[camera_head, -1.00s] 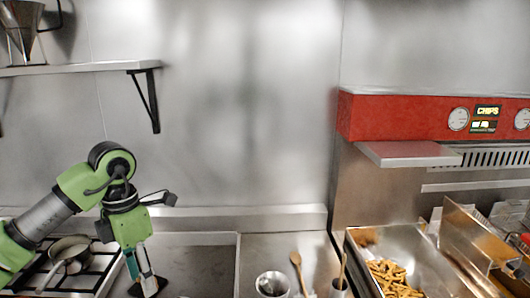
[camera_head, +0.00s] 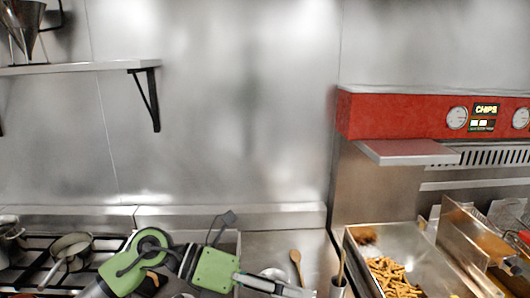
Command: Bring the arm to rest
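My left arm's green and black links come in low at the lower left of the head view. My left gripper (camera_head: 290,289) points to the right, low over the counter, with its grey-white fingers partly in front of a round metal container (camera_head: 272,273). The fingers overlap at the bottom edge, so I cannot tell whether they are open or shut. I see nothing held in them. My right gripper is out of view.
A pan (camera_head: 70,246) sits on the stove at left. A wooden spoon (camera_head: 296,262) stands right of the metal container. A tray of fries (camera_head: 362,238) and a raised metal panel (camera_head: 470,232) are at right. A wall shelf (camera_head: 80,68) is upper left.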

